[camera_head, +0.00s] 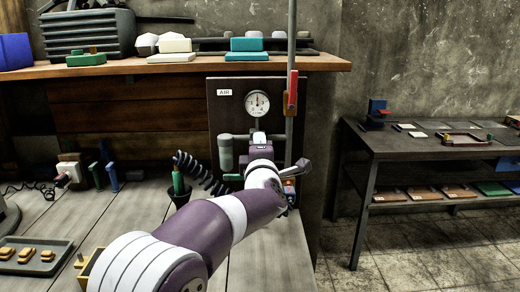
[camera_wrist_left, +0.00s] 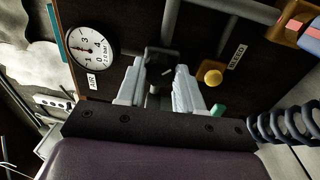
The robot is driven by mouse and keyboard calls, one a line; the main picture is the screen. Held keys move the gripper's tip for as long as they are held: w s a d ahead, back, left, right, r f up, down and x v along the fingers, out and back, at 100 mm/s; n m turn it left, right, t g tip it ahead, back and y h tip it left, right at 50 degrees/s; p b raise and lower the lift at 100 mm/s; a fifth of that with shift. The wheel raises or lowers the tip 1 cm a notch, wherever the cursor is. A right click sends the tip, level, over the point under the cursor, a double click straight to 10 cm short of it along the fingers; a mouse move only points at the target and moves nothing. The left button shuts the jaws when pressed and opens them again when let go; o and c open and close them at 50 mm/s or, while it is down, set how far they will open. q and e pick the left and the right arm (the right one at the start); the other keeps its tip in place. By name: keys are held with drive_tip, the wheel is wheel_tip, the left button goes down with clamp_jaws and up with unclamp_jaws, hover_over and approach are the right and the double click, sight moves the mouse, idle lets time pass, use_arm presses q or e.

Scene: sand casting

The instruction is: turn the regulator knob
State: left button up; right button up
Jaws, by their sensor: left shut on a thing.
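The regulator knob (camera_wrist_left: 163,61) is a dark, blocky piece between my left gripper's pale fingers in the left wrist view. My left gripper (camera_wrist_left: 158,82) is shut on it. In the head view the left arm reaches up to the dark air panel (camera_head: 226,116), with the left gripper (camera_head: 258,139) just below the gauge. The knob is hidden there by the gripper and wrist. The round white pressure gauge (camera_head: 257,103) sits above the gripper; it also shows in the left wrist view (camera_wrist_left: 90,47). My right gripper is in neither view.
A vertical pipe with a red handle (camera_head: 292,90) stands right of the panel. In the left wrist view a yellow knob (camera_wrist_left: 210,77) is close beside the fingers, and a coiled hose (camera_wrist_left: 285,124) is at right. A wooden shelf (camera_head: 120,68) crosses above the bench.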

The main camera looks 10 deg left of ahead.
use_arm(q)
drive_tip(key=o, duration=1)
drive_tip(key=shift+s+a, duration=0.1)
drive_tip(key=shift+a, duration=0.05)
drive_tip(key=b+v, duration=0.1)
drive_tip(key=v, duration=1.1)
drive_tip(key=shift+s+f+b, duration=0.1)
drive_tip(key=shift+s+b, duration=0.2)
drive_tip(key=shift+b, duration=0.05)
